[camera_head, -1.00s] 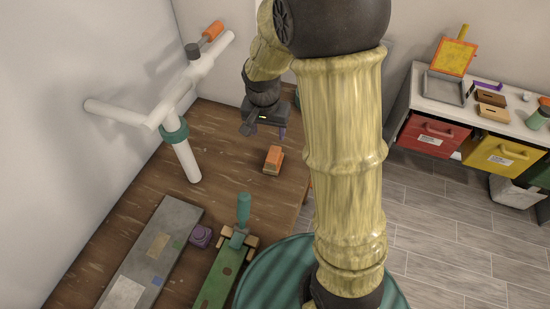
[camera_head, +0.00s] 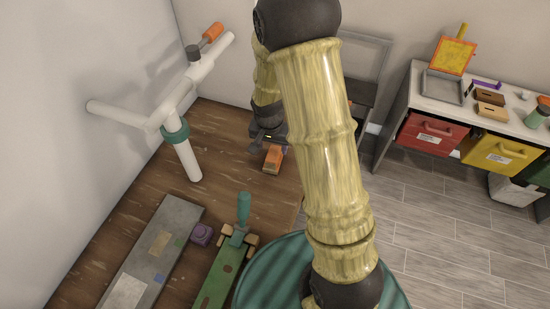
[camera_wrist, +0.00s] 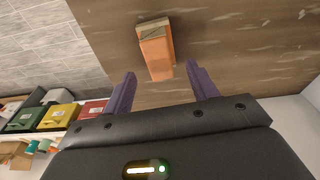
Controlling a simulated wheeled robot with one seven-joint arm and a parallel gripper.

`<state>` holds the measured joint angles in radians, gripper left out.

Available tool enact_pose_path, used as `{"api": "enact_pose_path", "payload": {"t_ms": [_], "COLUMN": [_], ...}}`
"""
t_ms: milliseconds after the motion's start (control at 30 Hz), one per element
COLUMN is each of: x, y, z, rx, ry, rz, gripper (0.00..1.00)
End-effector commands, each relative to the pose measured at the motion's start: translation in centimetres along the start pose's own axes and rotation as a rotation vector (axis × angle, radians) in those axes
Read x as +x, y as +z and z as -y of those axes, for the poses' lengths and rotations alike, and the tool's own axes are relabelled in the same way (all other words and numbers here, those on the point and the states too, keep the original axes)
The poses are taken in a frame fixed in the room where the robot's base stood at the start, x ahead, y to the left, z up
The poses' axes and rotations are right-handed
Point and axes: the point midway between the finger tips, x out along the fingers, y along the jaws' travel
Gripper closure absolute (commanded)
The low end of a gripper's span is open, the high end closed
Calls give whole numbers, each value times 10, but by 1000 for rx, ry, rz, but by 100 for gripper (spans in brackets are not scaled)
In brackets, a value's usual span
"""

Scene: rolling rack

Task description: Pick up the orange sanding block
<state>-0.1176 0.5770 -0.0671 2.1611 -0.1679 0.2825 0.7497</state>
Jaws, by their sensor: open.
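The orange sanding block (camera_head: 272,158) lies on the brown wooden table (camera_head: 225,130), near its right edge. In the wrist view the block (camera_wrist: 157,58) has an orange body and a tan end face, and lies ahead of the fingertips, roughly between their lines. My gripper (camera_head: 268,142) is just above and behind the block in the head view, partly covering its upper end. In the wrist view my gripper's (camera_wrist: 162,80) two purple fingers are spread apart with nothing between them. The block is apart from both fingers there.
A white pipe frame (camera_head: 168,120) with a teal collar stands at the left. A grey board (camera_head: 150,255), a purple block (camera_head: 202,234) and a green tool with a teal handle (camera_head: 243,210) lie at the near side. A bench with red (camera_head: 430,133) and yellow bins stands right.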

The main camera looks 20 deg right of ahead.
Motion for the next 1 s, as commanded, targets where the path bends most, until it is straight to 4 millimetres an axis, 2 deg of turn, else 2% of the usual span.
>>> {"api": "enact_pose_path", "payload": {"t_ms": [500,1000], "x": [48,50], "y": [2,2], "z": [-2,-2], "rx": [-1,0], "ry": [2,1], "rz": [2,1], "gripper": [42,42]}}
